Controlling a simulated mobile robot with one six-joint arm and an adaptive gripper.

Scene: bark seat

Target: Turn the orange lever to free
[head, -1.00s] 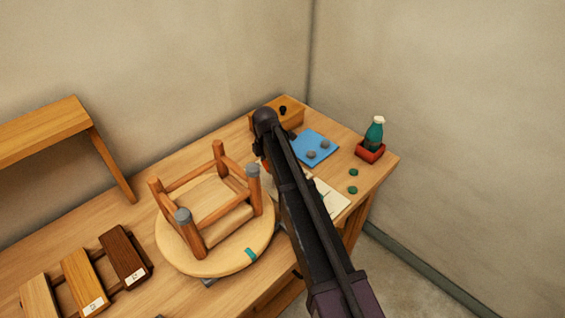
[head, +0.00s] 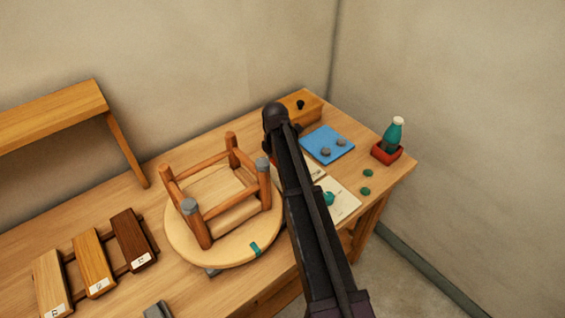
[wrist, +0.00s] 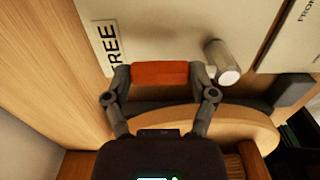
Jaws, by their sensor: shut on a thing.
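The orange lever (wrist: 160,80) shows in the wrist view as a short red-orange bar, lying crosswise. My gripper (wrist: 160,70) is shut on it, one finger at each end. A white label reading FREE (wrist: 108,48) is just left of the lever, on a pale plate (wrist: 170,30). A grey metal peg (wrist: 221,62) stands just right of the right finger.
Wood sample boards (head: 93,262) lie at the left, below a small shelf (head: 50,118). A teal bottle (head: 393,135) stands in a red tray (head: 386,153) near the right table edge.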

